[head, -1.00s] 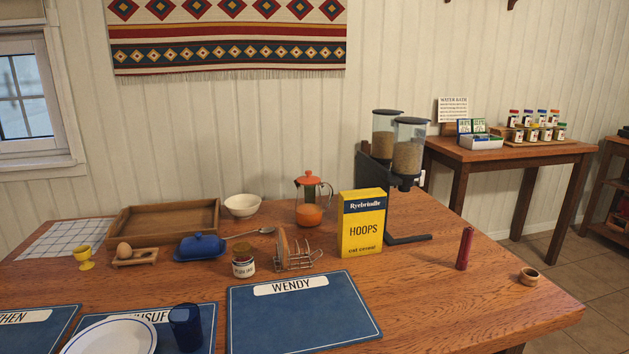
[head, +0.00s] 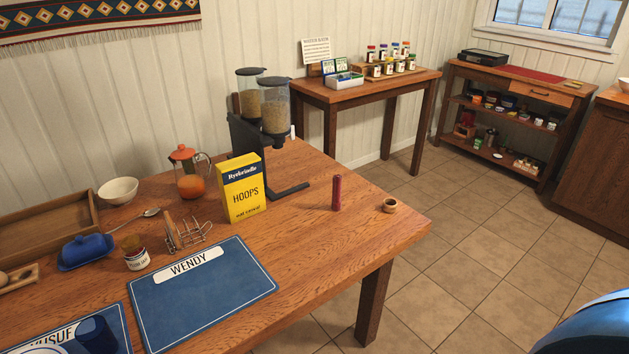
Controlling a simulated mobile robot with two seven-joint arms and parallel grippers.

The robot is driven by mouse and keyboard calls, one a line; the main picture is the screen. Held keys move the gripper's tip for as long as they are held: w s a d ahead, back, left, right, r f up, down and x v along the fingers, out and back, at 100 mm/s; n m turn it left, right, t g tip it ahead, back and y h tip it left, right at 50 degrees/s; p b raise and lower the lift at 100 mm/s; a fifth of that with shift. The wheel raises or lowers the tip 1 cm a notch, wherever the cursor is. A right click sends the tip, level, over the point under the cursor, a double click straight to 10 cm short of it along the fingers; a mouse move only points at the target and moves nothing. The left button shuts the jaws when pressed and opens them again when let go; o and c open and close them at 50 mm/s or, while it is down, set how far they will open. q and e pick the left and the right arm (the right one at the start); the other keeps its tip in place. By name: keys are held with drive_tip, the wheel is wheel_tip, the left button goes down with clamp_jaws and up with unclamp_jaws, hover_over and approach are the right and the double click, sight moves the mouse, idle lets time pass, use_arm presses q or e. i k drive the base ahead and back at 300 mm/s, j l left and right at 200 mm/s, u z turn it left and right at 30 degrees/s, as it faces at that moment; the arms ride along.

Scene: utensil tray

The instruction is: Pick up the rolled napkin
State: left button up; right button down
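The rolled napkin (head: 336,192) looks like the slim dark red roll standing upright near the right end of the wooden table (head: 310,240). Nothing touches it. A small wooden ring (head: 389,205) sits apart from it, to its right near the table's edge. Neither of my grippers is in view. A rounded blue and black shape at the lower right corner may be part of my arm, but its gripper does not show.
The yellow cereal box (head: 241,188) and cereal dispenser (head: 262,120) stand left of the roll. Wendy's blue placemat (head: 205,290) lies nearer the front. Bare tabletop surrounds the roll. Tiled floor (head: 480,260) is open right of the table, before a shelf unit (head: 500,110).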

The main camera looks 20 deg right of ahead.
sight(336, 202)
drive_tip(key=i+l, duration=0.1)
drive_tip(key=l, duration=0.4)
drive_tip(key=i+l, duration=0.1)
drive_tip(key=l, duration=0.95)
drive_tip(key=i+l, duration=0.15)
drive_tip(key=l, duration=0.35)
drive_tip(key=i+l, duration=0.1)
drive_tip(key=l, duration=0.4)
